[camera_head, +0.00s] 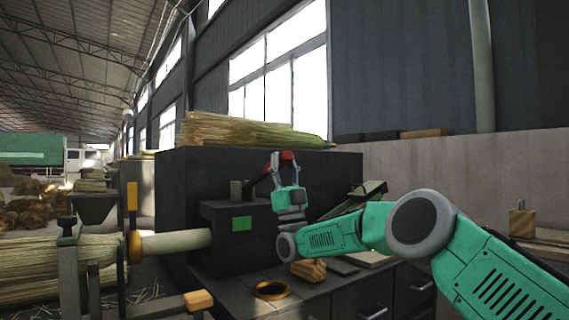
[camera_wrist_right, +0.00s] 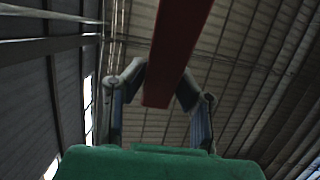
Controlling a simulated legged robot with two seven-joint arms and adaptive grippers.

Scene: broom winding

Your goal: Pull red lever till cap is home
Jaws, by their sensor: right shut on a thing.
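The red lever (camera_head: 288,156) stands at the front of the dark machine housing (camera_head: 185,195), mostly hidden by my right gripper (camera_head: 276,163). In the right wrist view the red lever (camera_wrist_right: 178,45) runs down between the two fingers of my right gripper (camera_wrist_right: 161,88), which is shut on it. A pale round shaft (camera_head: 178,242) sticks out leftward from the machine. An orange ring-like part (camera_head: 134,247) sits at its left end, against a straw bundle (camera_head: 100,248). I cannot tell for sure which part is the cap. My left gripper is not in view.
A straw bundle (camera_head: 245,131) lies on top of the housing.

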